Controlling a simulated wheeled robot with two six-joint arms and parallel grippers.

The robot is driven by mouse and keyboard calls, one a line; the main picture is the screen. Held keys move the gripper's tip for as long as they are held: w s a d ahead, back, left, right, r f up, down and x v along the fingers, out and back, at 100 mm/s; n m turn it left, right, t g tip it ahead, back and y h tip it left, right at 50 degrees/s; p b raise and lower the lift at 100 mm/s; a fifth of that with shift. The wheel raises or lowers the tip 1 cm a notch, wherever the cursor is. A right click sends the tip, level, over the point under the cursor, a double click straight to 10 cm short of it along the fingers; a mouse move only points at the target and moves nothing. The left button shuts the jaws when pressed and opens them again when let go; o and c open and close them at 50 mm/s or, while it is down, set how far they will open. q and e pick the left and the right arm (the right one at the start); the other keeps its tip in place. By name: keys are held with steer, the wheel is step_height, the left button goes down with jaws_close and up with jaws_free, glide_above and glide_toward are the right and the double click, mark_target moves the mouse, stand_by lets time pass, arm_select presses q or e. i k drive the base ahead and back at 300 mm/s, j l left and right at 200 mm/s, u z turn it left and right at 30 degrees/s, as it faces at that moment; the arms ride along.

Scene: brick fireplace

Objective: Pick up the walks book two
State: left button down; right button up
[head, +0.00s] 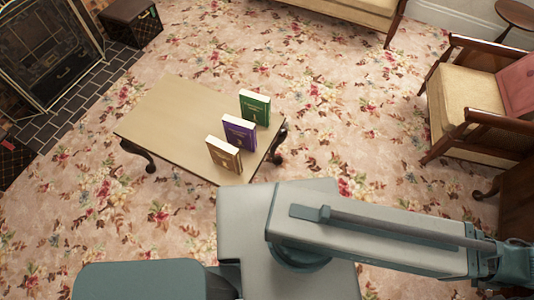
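Three books stand upright in a row along the right side of a low wooden table (165,115). The green book (256,110) is farthest back, the purple book (239,134) is in the middle, and the brown book (222,156) is nearest. Their titles are too small to read, so I cannot tell which is walks book two. My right arm reaches across the lower right, away from the books, and its gripper is outside the picture. My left gripper is not in view.
A wooden armchair (465,95) with a pale cushion stands at the right. A fireplace (50,50) with a dark tiled hearth (75,115) and a dark box (131,22) is at the upper left. Open flowered carpet (340,120) lies between table and armchair.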

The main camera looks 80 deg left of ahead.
mark_target(228, 156)
steer(key=u, duration=3.45)
steer(key=k+j+z, duration=0.25)
steer(key=z, duration=0.2)
steer(key=k+j+z, duration=0.25)
steer(key=z, duration=0.2)
steer(key=k+j+z, duration=0.25)
steer(key=z, duration=0.2)
steer(key=k+l, duration=0.05)
steer(key=k, duration=0.05)
